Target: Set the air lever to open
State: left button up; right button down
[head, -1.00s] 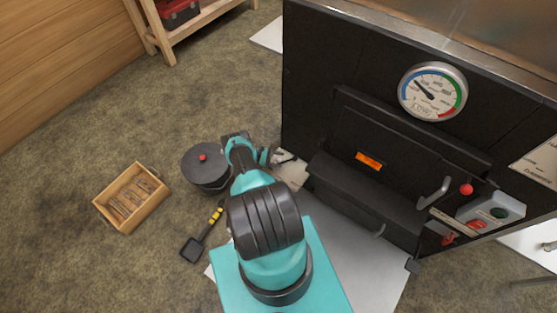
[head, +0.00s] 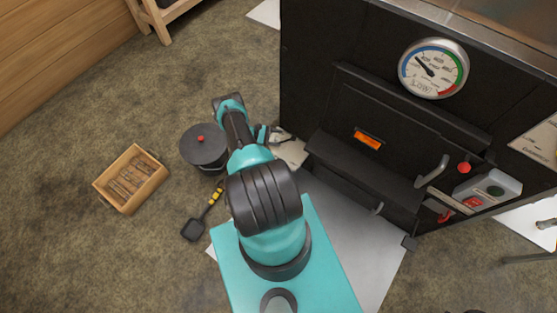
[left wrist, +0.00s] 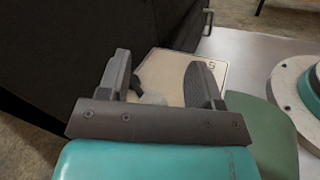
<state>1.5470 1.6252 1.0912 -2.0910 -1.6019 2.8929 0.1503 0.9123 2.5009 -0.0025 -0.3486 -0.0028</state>
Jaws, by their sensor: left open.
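My left gripper (head: 280,136) is open beside the left side of the black evaporator (head: 400,110), low down. In the left wrist view its two fingers (left wrist: 160,66) stand apart in front of a cream plate (left wrist: 178,85), with part of a letter like an S near its right edge. The plate also shows beside the gripper in the head view (head: 292,153). A small dark piece (left wrist: 137,82) and a pale rounded shape lie between the fingers; I cannot tell whether either is the air lever. The lever's position is unreadable. My right gripper is not in view.
A dark lidded pot (head: 204,147), a small shovel (head: 196,229) and a wooden crate (head: 130,178) are on the floor at left. The evaporator front has a gauge (head: 433,68), a metal handle (head: 432,172) and a red knob (head: 463,168).

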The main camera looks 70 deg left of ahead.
pick_arm(q)
jog(key=s+d, duration=0.2)
jog(key=d, duration=0.5)
jog(key=s+d+r, duration=0.1)
jog(key=s+d, duration=0.1)
jog(key=d, duration=0.5)
jog(key=shift+s+r, duration=0.2)
jog(key=shift+s, duration=0.2)
